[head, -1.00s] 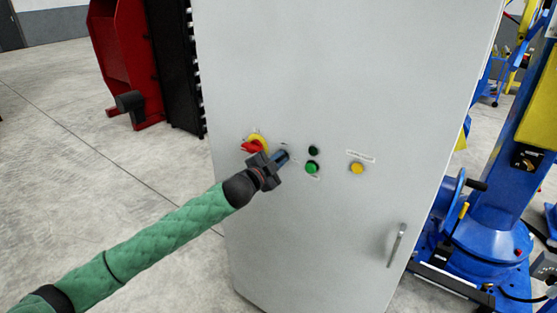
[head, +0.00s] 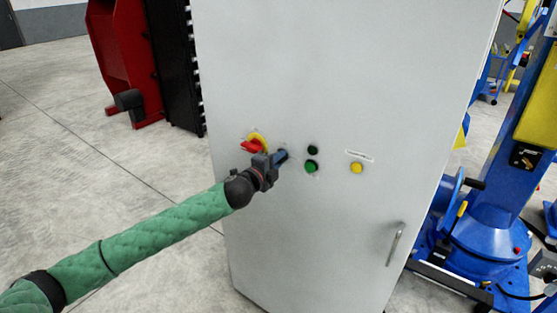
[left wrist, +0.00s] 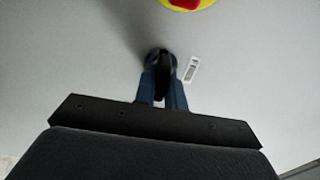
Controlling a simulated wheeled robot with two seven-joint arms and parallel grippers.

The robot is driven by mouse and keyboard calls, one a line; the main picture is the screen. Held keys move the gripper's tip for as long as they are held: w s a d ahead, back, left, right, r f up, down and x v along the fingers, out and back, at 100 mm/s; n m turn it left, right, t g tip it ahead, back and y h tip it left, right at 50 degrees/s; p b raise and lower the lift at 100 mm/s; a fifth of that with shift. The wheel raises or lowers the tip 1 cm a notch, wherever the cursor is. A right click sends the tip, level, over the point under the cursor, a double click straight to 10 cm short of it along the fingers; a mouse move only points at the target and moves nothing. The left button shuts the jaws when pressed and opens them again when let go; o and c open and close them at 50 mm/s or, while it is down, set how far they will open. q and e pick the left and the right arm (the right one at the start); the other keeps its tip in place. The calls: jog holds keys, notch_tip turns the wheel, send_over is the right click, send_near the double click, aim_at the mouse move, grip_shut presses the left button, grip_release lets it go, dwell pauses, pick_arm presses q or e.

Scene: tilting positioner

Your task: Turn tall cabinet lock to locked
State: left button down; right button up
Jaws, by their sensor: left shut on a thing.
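The tall cabinet (head: 320,230) is light grey and stands upright in front of me. My left gripper (head: 282,155) reaches its door from the left, just right of the red and yellow rotary switch. In the left wrist view the two blue fingers (left wrist: 164,88) are closed on a small dark lock (left wrist: 163,62) on the door. The fingers hide most of the lock, so its turned position cannot be read. A small white label (left wrist: 191,69) sits beside it. My right gripper is not in view.
The red and yellow switch (head: 254,145) is close beside the gripper. A black button (head: 313,150), a green button (head: 311,167) and a yellow button (head: 357,168) are to the right. A door handle (head: 395,245) is lower right. Blue machinery (head: 490,210) stands right of the cabinet.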

pick_arm(q)
jog(key=shift+f, duration=0.1)
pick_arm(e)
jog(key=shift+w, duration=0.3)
pick_arm(q)
jog(key=c, duration=1.5)
grip_release()
jog(key=shift+o, duration=0.2)
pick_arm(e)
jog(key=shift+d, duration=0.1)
